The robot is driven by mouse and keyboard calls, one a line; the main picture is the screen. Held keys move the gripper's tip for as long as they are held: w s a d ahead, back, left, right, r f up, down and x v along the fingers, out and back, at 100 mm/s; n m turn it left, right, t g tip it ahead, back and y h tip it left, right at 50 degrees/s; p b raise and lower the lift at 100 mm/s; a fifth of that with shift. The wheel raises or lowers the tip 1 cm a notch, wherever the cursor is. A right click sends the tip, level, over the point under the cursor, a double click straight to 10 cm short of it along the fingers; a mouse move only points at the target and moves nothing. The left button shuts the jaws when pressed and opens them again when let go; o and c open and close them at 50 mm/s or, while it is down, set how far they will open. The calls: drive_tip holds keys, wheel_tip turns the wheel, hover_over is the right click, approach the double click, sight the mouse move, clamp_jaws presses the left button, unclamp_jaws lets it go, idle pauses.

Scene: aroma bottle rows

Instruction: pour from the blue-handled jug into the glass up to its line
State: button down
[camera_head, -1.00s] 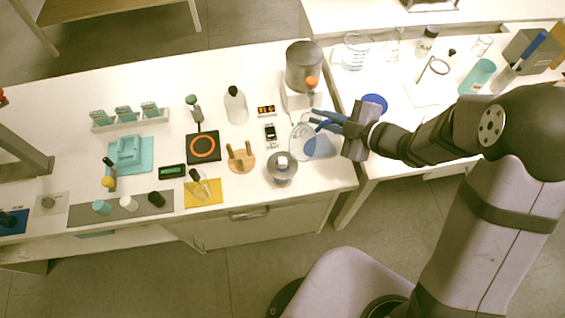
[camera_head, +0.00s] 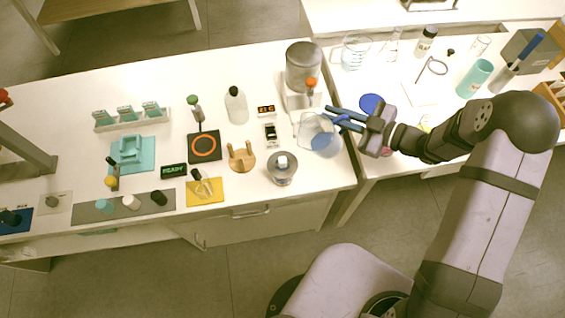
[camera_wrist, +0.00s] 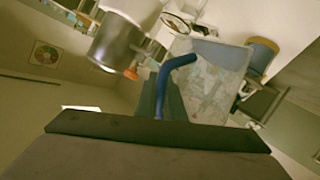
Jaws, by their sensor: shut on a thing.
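The jug (camera_head: 315,127) is clear, with a blue handle (camera_head: 345,117) and a blue patch showing through its lower part. It is near the right edge of the left bench. My gripper (camera_head: 335,117) is shut on the handle from the right. In the wrist view the clear jug (camera_wrist: 208,80) looks tilted, with the bent blue handle (camera_wrist: 175,70) between my fingers. Whether its base touches the bench is unclear. I cannot tell which vessel is the task's glass; a clear beaker (camera_head: 355,51) stands on the right bench. No fill line is readable.
A metal tank (camera_head: 304,66) with an orange knob (camera_head: 311,84) stands just behind the jug. A round grey-topped vessel (camera_head: 282,168) is to its front left. A blue disc (camera_head: 371,104) lies on the right bench. A gap separates the benches in front.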

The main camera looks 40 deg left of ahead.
drive_tip(key=w+d+r+m+g+y+p, duration=0.1)
drive_tip(key=w+d+r+m+y+p, duration=0.1)
drive_tip(key=r, duration=0.4)
drive_tip(key=shift+w+r+m+y, duration=0.25)
drive_tip(key=shift+w+m+y, duration=0.25)
drive_tip(key=shift+w+m, duration=0.5)
drive_tip(key=shift+d, duration=0.1)
drive_tip(key=shift+r, duration=0.1)
drive_tip(key=w+d+r+p, duration=0.1)
drive_tip(key=w+d+r, duration=0.1)
drive_tip(key=w+r, duration=0.2)
drive_tip(key=shift+d+r+p, duration=0.25)
drive_tip(key=shift+r+p, duration=0.1)
drive_tip(key=shift+r, duration=0.05)
drive_tip(key=shift+w, duration=0.1)
